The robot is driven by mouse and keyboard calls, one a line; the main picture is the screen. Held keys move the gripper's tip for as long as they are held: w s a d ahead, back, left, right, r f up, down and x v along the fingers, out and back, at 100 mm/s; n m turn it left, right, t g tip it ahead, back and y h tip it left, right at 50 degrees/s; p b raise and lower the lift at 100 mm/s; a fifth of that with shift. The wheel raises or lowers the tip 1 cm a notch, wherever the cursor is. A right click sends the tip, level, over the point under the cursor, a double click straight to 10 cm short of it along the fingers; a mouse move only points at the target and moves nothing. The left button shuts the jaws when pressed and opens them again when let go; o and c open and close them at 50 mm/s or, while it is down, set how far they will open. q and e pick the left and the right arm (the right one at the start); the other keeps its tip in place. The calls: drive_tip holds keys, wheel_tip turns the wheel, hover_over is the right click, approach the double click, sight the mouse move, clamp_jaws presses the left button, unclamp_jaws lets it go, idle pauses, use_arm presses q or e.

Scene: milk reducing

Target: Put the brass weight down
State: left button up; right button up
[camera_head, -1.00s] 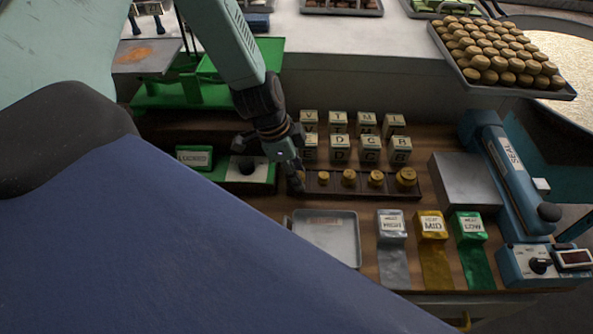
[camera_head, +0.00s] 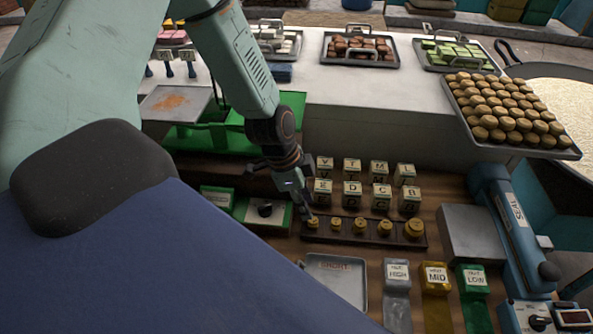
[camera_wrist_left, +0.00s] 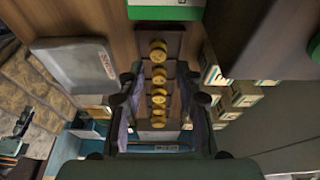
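Several small brass weights stand in a row in a dark rack (camera_head: 395,240). The leftmost brass weight (camera_head: 313,223) is by my left gripper's tips, and the largest brass weight (camera_head: 413,228) is at the right end. My left gripper (camera_head: 306,212) points down at the rack's left end. In the left wrist view its fingers (camera_wrist_left: 157,88) are spread apart. The row of weights shows through the gap, with the top brass weight (camera_wrist_left: 158,50) beyond the tips. No weight appears gripped. My right gripper is not in view.
Lettered blocks (camera_head: 352,190) stand just behind the rack. A metal tray (camera_head: 340,280) and the packets HIGH (camera_head: 397,272), MID (camera_head: 436,275) and LOW (camera_head: 474,280) are in front. A blue sealer (camera_head: 515,225) stands right.

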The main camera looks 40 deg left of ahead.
use_arm(q)
drive_tip(key=v, duration=0.6)
drive_tip(key=shift+r+p, duration=0.2)
drive_tip(key=shift+p, duration=0.1)
drive_tip(key=shift+s, duration=0.15)
idle(0.4)
